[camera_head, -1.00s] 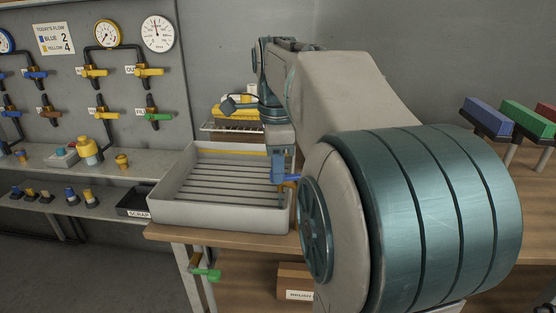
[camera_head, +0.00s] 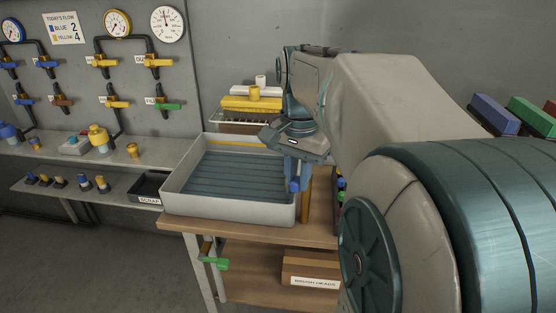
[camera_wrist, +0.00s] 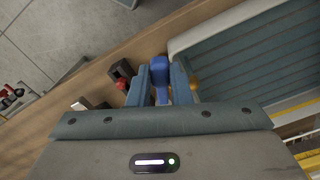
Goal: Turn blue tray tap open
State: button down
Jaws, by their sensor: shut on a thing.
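The blue tray tap's handle (camera_wrist: 160,68) sits between the two fingers of my gripper (camera_wrist: 162,88) in the wrist view, and the fingers are closed on it. In the head view, the blue handle (camera_head: 294,184) shows at the front right corner of the white tray (camera_head: 228,214), with my gripper (camera_head: 297,163) coming down on it from above. The tap's body is mostly hidden by the gripper. The tray floor looks blue-grey across its ribs.
A green-handled tap (camera_head: 216,263) is below the tray's left side. A box (camera_head: 311,268) sits on the lower shelf. The wall board (camera_head: 85,65) carries several blue, yellow and green taps and gauges. Yellow things on a rack (camera_head: 252,103) stand behind the tray.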

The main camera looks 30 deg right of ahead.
jog(key=shift+s+d+n+p, duration=0.2)
jog(key=shift+s+n, duration=0.1)
jog(key=shift+n, duration=0.45)
jog(key=shift+s+d+n+p, duration=0.2)
jog(key=shift+s+n, duration=0.05)
jog(key=shift+n, duration=0.5)
jog(key=c, duration=1.3)
grip_release()
notch_tip(320, 180, up, 14)
jog(key=p, duration=0.2)
jog(key=shift+p, duration=0.3)
jog(key=shift+f, duration=0.1)
